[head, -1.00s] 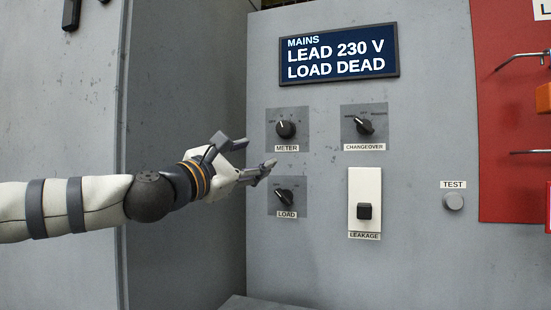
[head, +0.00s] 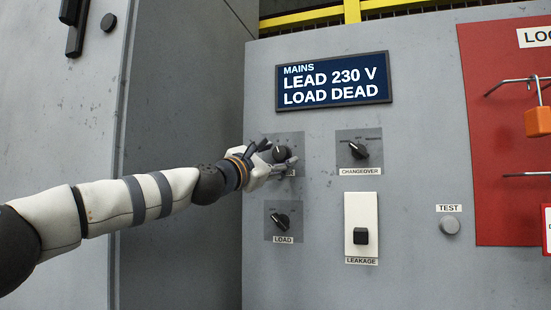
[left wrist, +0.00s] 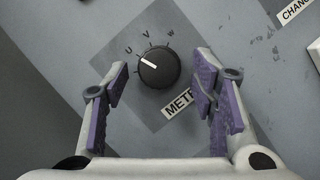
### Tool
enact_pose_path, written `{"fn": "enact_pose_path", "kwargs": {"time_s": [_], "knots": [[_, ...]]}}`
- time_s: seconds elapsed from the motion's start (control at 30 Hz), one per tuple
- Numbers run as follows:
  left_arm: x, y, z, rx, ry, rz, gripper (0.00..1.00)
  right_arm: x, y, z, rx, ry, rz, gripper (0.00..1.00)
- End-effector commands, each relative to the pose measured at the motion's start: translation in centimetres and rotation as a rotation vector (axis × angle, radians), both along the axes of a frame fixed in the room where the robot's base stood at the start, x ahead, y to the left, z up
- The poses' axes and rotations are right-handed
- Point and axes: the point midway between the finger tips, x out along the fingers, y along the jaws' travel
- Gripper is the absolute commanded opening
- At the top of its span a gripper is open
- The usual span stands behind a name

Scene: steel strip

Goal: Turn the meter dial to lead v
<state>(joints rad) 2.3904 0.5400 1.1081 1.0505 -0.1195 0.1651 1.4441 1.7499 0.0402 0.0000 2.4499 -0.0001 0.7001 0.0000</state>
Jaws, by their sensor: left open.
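The meter dial (left wrist: 160,66) is a round black knob with a white pointer line, on a darker grey square plate. In the left wrist view its line points to the upper left, near the U mark, with V and W marks further right. In the head view the dial (head: 280,152) is partly covered by my left gripper (head: 281,157). My left gripper is open, with its purple-padded fingers (left wrist: 165,100) on either side just short of the dial. The display (head: 333,82) reads MAINS, LEAD 230 V, LOAD DEAD. My right gripper is not in view.
The changeover knob (head: 359,150) is right of the meter, the load knob (head: 282,221) below it. A leakage switch (head: 361,236) and a test button (head: 450,224) sit lower right. A red lockout board (head: 500,120) with an orange padlock (head: 538,121) is at far right.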

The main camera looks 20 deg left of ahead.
Motion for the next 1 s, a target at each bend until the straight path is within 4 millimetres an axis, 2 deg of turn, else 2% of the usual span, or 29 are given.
{"fn": "enact_pose_path", "kwargs": {"time_s": [0.07,0.2,0.27,0.3,0.67,1.0], "knots": [[-0.09,0.00,0.14,0.000,-0.001,0.000,0.52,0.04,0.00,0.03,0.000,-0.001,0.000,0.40],[-0.09,0.01,0.12,0.000,-0.002,0.000,0.20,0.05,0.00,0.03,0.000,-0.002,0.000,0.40],[-0.09,0.01,0.11,0.000,-0.002,0.000,0.07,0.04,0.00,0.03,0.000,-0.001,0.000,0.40],[-0.09,0.01,0.11,0.000,-0.002,0.000,0.04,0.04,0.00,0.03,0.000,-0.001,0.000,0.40],[-0.05,0.09,0.11,0.060,-0.003,0.001,0.04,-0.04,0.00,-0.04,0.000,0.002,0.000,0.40],[-0.06,0.25,0.37,0.311,-0.012,0.001,0.04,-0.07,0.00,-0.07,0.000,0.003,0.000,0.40]]}}
